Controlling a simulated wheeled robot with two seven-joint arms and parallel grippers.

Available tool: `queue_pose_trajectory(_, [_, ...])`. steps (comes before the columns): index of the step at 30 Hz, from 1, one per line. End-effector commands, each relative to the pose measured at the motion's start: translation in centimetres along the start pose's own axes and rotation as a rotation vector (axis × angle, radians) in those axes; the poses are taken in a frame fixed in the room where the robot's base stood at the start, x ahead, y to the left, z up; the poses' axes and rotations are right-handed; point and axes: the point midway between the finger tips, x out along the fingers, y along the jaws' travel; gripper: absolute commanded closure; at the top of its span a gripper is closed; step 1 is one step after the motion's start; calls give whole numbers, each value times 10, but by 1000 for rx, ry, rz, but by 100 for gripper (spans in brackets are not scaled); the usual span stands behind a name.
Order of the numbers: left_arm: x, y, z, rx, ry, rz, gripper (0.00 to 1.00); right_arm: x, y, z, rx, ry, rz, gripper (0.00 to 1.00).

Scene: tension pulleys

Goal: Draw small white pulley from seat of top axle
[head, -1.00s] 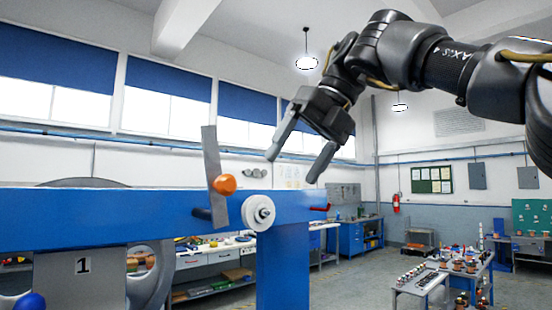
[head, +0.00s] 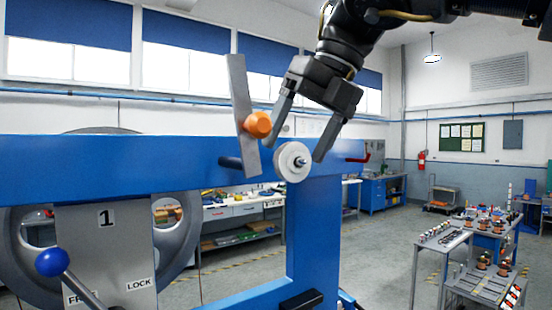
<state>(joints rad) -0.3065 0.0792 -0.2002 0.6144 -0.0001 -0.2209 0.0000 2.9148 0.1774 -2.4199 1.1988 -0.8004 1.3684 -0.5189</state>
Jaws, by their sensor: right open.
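The small white pulley (head: 287,166) sits on the top axle (head: 301,161), at the upper corner of the blue frame (head: 120,160). My right gripper (head: 298,148) comes down from the upper right with its two fingers spread. In the picture one fingertip is just above the pulley's upper left and the other is at its right side. I cannot tell whether either finger touches the pulley. My left gripper is not in view.
A grey flat bar (head: 240,105) with an orange knob (head: 258,124) stands close left of the gripper. A red handle (head: 363,158) is to the right. A blue ball lever (head: 52,262) is at lower left. Tables with parts (head: 440,238) stand farther back right.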

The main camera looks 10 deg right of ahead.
Motion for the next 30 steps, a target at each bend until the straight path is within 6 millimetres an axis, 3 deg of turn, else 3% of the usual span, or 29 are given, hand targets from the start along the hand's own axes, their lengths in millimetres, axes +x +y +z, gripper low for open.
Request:
queue_pose_trajectory(5, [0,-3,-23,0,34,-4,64,23,2,-4,-2,1,2,22])
queue_pose_trajectory(10, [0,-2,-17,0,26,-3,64,34,3,-5,-3,0,2,22])
queue_pose_trajectory(20, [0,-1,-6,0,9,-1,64,37,3,-5,-2,-2,2,22])
queue_pose_trajectory(30, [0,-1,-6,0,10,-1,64,36,3,-5,-2,-2,1,65])
